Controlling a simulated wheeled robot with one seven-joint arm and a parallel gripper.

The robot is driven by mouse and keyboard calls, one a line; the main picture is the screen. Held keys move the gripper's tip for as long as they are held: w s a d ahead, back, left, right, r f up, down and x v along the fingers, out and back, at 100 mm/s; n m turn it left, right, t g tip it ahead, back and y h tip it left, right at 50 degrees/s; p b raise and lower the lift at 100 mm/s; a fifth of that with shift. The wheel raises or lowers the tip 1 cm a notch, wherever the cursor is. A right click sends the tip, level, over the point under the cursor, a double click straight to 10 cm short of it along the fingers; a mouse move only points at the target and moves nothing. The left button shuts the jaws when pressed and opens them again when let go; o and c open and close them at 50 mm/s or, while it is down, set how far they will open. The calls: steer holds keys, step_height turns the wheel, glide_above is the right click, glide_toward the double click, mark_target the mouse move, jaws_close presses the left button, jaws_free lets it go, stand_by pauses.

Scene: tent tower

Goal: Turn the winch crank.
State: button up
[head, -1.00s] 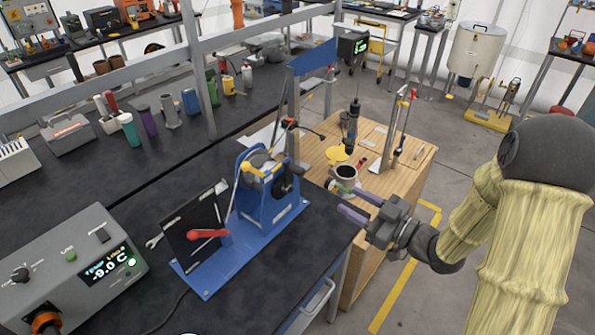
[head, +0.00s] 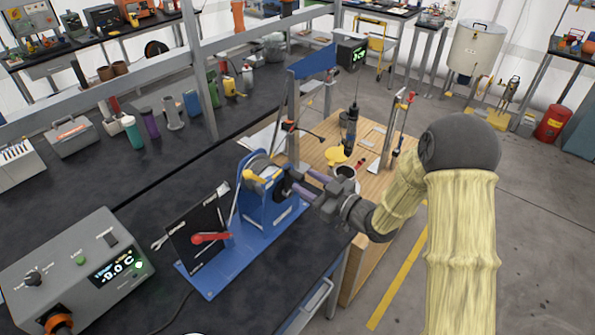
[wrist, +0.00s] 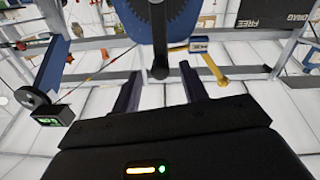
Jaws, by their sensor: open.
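The blue winch (head: 262,205) stands on a blue base plate on the dark bench in the head view. Its dark crank (head: 284,184) is on the side facing my gripper. In the wrist view the crank's dark arm (wrist: 159,45) hangs down from a toothed wheel, its end near the gap between my fingertips. My gripper (head: 303,183) is open, with its fingers pointing at the crank from the right. The wrist view shows the two fingers (wrist: 160,88) apart, with nothing clearly held. Whether they touch the crank I cannot tell.
A grey control box (head: 75,270) is at lower left. A wooden table (head: 385,190) stands behind my gripper.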

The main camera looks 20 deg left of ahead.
mark_target(298, 175)
steer(key=p+x, duration=0.1)
steer(key=x, duration=0.2)
steer(key=shift+w+a, duration=0.25)
steer(key=shift+a, duration=0.1)
steer(key=shift+s+a, duration=0.1)
steer(key=shift+a, duration=0.05)
jaws_close()
steer(key=shift+w+m, duration=0.25)
steer(key=shift+m, duration=0.05)
